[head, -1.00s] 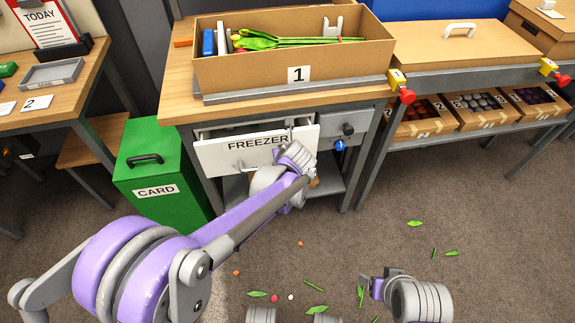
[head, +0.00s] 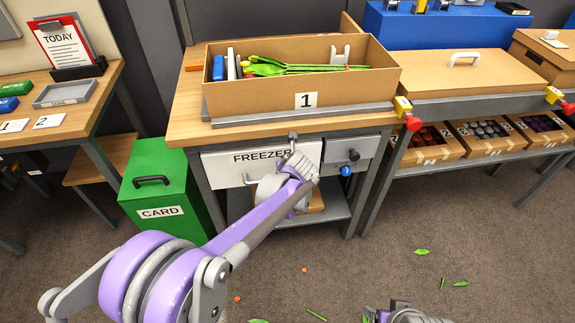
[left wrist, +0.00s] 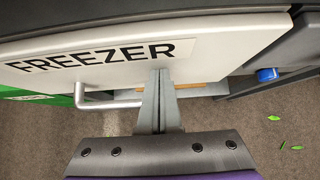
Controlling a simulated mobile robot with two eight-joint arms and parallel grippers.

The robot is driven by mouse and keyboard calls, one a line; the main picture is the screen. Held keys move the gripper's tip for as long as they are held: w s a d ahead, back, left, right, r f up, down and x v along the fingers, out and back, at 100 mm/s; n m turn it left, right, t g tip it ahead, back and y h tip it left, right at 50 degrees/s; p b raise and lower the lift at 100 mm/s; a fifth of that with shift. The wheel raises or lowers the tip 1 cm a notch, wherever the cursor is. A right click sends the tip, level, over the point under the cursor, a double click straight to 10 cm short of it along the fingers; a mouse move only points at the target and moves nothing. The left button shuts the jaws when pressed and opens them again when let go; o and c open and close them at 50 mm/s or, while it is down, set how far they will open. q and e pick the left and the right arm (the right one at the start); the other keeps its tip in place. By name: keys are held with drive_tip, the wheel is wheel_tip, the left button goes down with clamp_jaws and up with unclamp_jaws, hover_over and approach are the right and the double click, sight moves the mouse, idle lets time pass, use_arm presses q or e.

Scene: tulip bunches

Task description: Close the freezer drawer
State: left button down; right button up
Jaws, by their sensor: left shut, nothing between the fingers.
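The white freezer drawer (head: 225,172), labelled FREEZER, sits under the wooden bench top; no gap into it shows in the head view, and its front looks flush or nearly so. Its front fills the upper left wrist view (left wrist: 40,47), with the bar handle (left wrist: 110,103) to the left of my fingers. My left gripper (head: 292,140) is shut and empty, its tips (left wrist: 160,72) at the drawer front by the right end of the label. My left arm hides the front's lower right part. My right gripper (head: 374,312) is partly cut off at the bottom edge; its jaw state is unclear.
Box 1 (head: 265,102) with tulips stands on the bench top above. The green CARD bin (head: 160,185) stands close left of the freezer.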

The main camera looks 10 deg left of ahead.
use_arm(q)
drive_tip(key=shift+r, duration=0.55)
drive_tip(key=p+v, duration=0.2)
drive_tip(key=v, duration=0.8)
drive_tip(key=s+a+n+g, duration=0.1)
drive_tip(key=s+a+n, duration=0.3)
drive_tip(key=s+n, duration=0.35)
drive_tip(key=s+a+n+g, duration=0.1)
drive_tip(key=s+a+n, duration=0.3)
drive_tip(key=s+n, duration=0.35)
drive_tip(key=s+a+f+n+g+h+p, duration=0.1)
drive_tip(key=s+f+n, duration=0.1)
drive_tip(key=s+n, duration=0.7)
drive_tip(key=s+a+f+n+g+h, duration=0.1)
drive_tip(key=s+f+n+h, duration=0.15)
drive_tip(key=s+n, duration=0.65)
wheel_tip(320, 180, up, 18)
drive_tip(key=w+p, duration=0.2)
drive_tip(key=p, duration=1.3)
drive_tip(key=shift+w+f+m+t+y+p, duration=0.2)
drive_tip(key=shift+w+m+t+y+p, duration=0.1)
drive_tip(key=shift+t+y+p, duration=0.1)
use_arm(e)
wheel_tip(320, 180, up, 21)
drive_tip(key=w, duration=0.2)
drive_tip(key=shift+t, duration=0.4)
